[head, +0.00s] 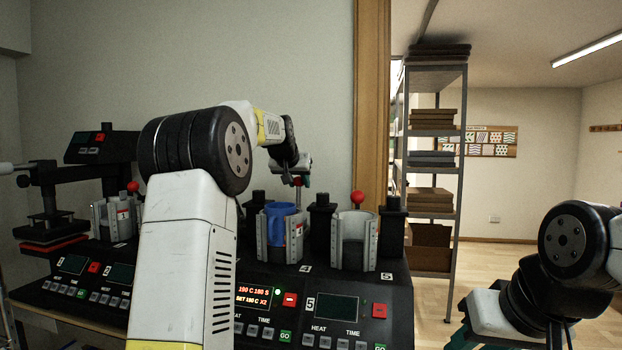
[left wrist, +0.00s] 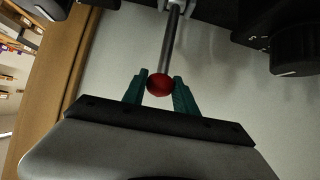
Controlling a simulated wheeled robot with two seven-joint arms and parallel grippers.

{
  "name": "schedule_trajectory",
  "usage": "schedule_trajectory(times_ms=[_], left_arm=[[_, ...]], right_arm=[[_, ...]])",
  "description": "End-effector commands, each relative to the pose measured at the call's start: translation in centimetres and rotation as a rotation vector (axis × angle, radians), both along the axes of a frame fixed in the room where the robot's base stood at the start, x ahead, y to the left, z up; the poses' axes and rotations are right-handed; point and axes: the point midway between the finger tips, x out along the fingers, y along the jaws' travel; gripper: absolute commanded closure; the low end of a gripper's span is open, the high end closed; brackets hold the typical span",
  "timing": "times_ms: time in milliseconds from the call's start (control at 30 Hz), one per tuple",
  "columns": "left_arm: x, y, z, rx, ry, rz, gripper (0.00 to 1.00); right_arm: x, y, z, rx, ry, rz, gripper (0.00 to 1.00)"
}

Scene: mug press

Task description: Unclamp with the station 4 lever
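The station 4 lever has a red ball knob (head: 297,181) on a metal rod, standing behind the station's clamp. A blue mug (head: 283,222) sits in the metal clamp jaws (head: 294,243) above the "4" label. My left gripper (head: 303,172) reaches over from behind my arm to the knob.
Station 5 on the right has an empty clamp (head: 354,240) and its own red-knobbed lever (head: 357,197). The station 4 display (head: 252,296) is lit. My left arm hides part of the row. Further left are another clamp (head: 114,217) and a flat press (head: 52,235). Shelving (head: 432,170) stands behind.

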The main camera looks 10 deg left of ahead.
Motion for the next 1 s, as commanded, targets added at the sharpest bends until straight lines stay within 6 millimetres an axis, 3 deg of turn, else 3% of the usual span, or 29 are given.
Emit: schedule_trajectory(times_ms=[267, 667, 1000], left_arm=[[-0.2, 0.0, 0.0, 0.000, 0.000, 0.000, 0.85], [-2.2, 0.1, 0.0, 0.000, 0.002, 0.000, 0.85], [-2.4, 0.1, 0.0, 0.000, 0.001, 0.000, 0.85]], right_arm=[[0.0, 0.0, 0.0, 0.000, 0.000, 0.000, 0.64], [0.0, 0.0, 0.0, 0.000, 0.000, 0.000, 0.64], [0.0, 0.0, 0.0, 0.000, 0.000, 0.000, 0.64]])
